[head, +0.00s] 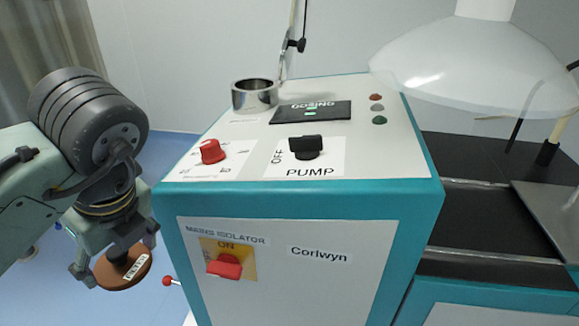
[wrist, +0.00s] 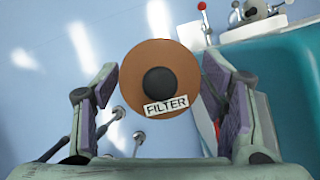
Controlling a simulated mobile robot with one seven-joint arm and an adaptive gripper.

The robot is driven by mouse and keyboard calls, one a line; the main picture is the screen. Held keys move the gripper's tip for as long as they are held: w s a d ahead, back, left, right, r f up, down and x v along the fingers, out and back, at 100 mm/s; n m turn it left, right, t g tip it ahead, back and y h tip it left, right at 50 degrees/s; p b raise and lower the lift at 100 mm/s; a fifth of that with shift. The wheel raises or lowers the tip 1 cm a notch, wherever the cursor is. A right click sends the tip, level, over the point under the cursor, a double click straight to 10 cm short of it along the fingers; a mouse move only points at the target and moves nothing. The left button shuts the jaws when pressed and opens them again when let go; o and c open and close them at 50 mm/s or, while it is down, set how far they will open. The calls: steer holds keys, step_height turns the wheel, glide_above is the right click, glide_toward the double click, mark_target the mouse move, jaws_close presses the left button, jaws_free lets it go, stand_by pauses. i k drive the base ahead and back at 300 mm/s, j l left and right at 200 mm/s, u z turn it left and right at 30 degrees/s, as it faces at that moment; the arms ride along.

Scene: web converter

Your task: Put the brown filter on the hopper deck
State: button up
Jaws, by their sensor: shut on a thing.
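The brown filter is a round disc (head: 122,273) with a black knob and a white FILTER label, at the lower left of the head view. My gripper (head: 117,254) is shut on it and holds it in the air, left of the cabinet. In the wrist view the filter (wrist: 160,55) sits between the two fingers of my gripper (wrist: 158,88), label facing the camera. No surface is marked as the hopper deck; a dark flat deck (head: 470,180) lies under a white hopper-like bowl (head: 475,70) at the right.
The teal and white Corlwyn cabinet (head: 300,255) stands between my gripper and the dark deck. Its top carries a steel ring (head: 255,97), a red knob (head: 211,151), a black PUMP switch (head: 306,148) and a dosing display (head: 311,112). A red isolator (head: 225,265) sticks out in front.

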mark_target(474, 226)
steer(key=k+l+z, duration=0.2)
steer(key=l, duration=0.25)
steer(key=l+z, duration=0.2)
steer(key=l, duration=0.3)
steer(key=l+z, duration=0.15)
steer(key=z, duration=0.15)
steer(key=i+l+z, duration=0.1)
steer(key=z, duration=0.15)
steer(key=i+z, duration=0.1)
steer(key=z, duration=0.35)
